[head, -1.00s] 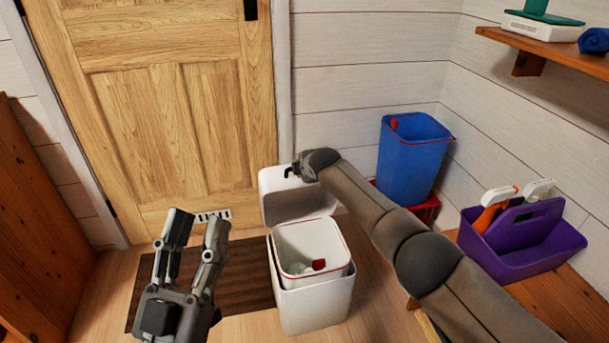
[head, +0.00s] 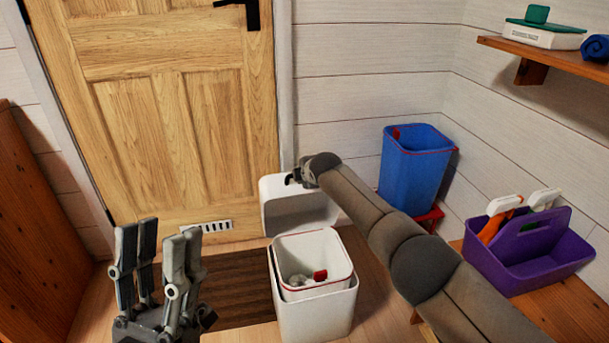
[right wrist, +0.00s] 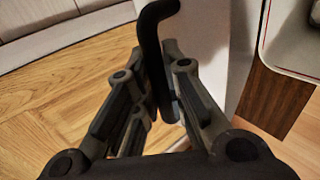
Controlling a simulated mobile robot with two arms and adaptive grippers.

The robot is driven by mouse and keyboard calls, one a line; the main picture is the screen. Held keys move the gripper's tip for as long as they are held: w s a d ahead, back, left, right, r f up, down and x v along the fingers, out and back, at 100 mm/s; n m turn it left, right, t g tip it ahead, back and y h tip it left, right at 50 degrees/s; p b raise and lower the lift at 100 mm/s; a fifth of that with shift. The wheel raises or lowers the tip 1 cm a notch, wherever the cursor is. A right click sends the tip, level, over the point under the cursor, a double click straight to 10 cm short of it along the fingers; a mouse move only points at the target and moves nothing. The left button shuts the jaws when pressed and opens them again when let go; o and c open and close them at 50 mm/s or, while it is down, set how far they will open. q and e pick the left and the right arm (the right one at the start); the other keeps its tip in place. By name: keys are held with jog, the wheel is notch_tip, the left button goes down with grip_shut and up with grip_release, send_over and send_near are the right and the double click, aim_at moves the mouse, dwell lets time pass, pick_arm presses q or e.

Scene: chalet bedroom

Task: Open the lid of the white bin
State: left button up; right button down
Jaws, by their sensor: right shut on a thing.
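The white bin (head: 318,312) stands on the floor in front of the door. Its white lid (head: 298,213) is swung up and stands behind the bin's open top. Inside is a white liner with a red rim (head: 330,239), with some small pale items and a red patch. My right gripper (head: 300,175) is at the top of the lid. The right wrist view shows my right gripper (right wrist: 168,105) shut on the lid's black handle (right wrist: 150,50), beside the white lid (right wrist: 208,45). My left gripper (head: 162,240) is open and empty, left of the bin.
A dark slatted mat (head: 235,290) lies left of the bin, before the wooden door (head: 165,130). A blue bin (head: 412,170) stands on a red support at right. A purple caddy (head: 535,255) with spray bottles sits on a wooden surface. A shelf (head: 545,52) is above.

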jog(key=c, duration=1.5)
grip_release()
jog(key=shift+s+d+r, duration=0.1)
jog(key=shift+s+r, duration=0.05)
jog(key=shift+s, duration=0.05)
jog(key=shift+v, duration=5.8)
